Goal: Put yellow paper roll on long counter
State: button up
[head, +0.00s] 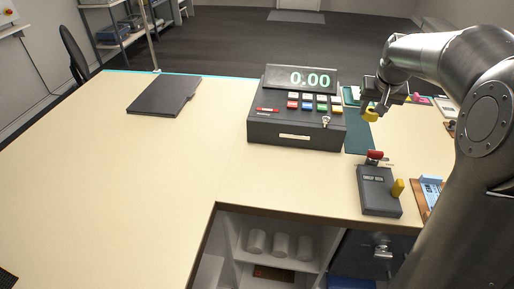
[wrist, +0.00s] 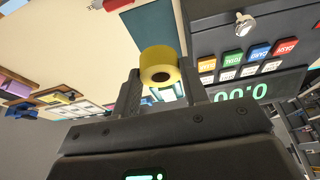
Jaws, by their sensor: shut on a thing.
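The yellow paper roll (wrist: 160,66) sits between the two fingers of my gripper (wrist: 162,88) in the wrist view. My gripper is shut on it. In the head view the roll (head: 370,115) shows at the end of my gripper (head: 372,107), to the right of the cash register. The roll appears to be held above the counter's dark green mat. The long counter (head: 150,170) is pale, with a wide bare top stretching to the left.
A dark cash register (head: 297,122) showing 0.00 stands close to the left of my gripper. A grey box with red and yellow knobs (head: 379,190) stands in front. A dark folder (head: 164,96) lies far left. The counter's left and middle are clear. Shelves with white rolls (head: 281,245) are below.

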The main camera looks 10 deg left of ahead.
jog(key=s+a+n, duration=0.1)
jog(key=a+n, duration=0.1)
jog(key=a, duration=1.3)
jog(key=s+a+n+y, duration=0.1)
jog(key=s+a+n, duration=0.1)
jog(key=s+a, duration=0.7)
jog(key=s+a+n+y, duration=0.1)
jog(key=s+a, duration=0.3)
jog(key=a, duration=0.9)
jog(key=s+a+n+y, duration=0.1)
jog(key=s+a+n, duration=0.1)
jog(key=s+a, duration=0.7)
jog(key=a+f, duration=0.4)
jog(key=s+a+f, duration=0.1)
jog(key=a+f, duration=0.7)
jog(key=shift+s, duration=0.3)
jog(key=shift+f, duration=1.95)
jog(key=shift+f+g, duration=0.1)
jog(key=shift+g, duration=0.2)
